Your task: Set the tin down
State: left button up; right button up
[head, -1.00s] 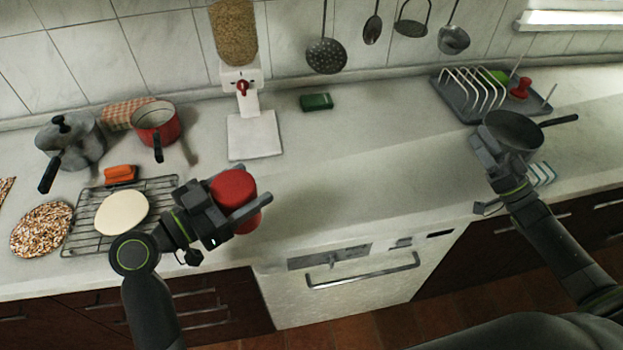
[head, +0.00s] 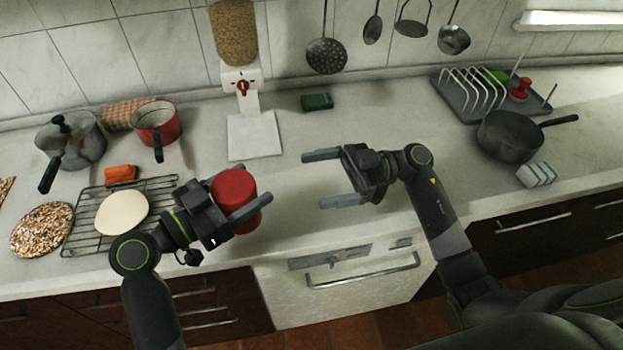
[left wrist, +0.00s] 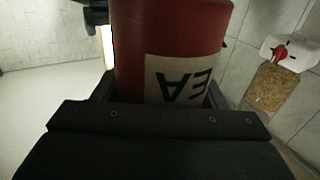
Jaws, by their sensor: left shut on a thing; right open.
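The tin is a red cylinder (head: 234,190) with a red lid, in the left part of the head view. My left gripper (head: 240,196) is shut on it, with the fingers on either side of its body. In the left wrist view the tin (left wrist: 168,40) fills the middle and shows a cream label with the letters "EA" upside down. Whether its base touches the counter (head: 310,200) cannot be told. My right gripper (head: 322,179) is open and empty over the middle of the counter, to the right of the tin, its fingers pointing left towards it.
A wire rack (head: 157,190) with a pale disc (head: 121,212) is left of the tin. A dispenser (head: 255,136) stands behind it. A red pot (head: 170,125) and grey pot (head: 88,150) are back left. A dark pan (head: 508,138) and striped block (head: 537,174) are right.

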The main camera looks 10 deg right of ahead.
aim_at(247, 200)
jog(key=shift+n+g+h, duration=0.3)
jog(key=shift+g+h, duration=0.1)
jog(key=shift+h, duration=0.3)
jog(key=a, duration=0.4)
jog(key=s+a, duration=0.1)
jog(key=a, duration=0.9)
jog(key=shift+s+a+f, duration=0.2)
jog(key=c, duration=1.2)
pick_arm(q)
jog(key=o, duration=1.2)
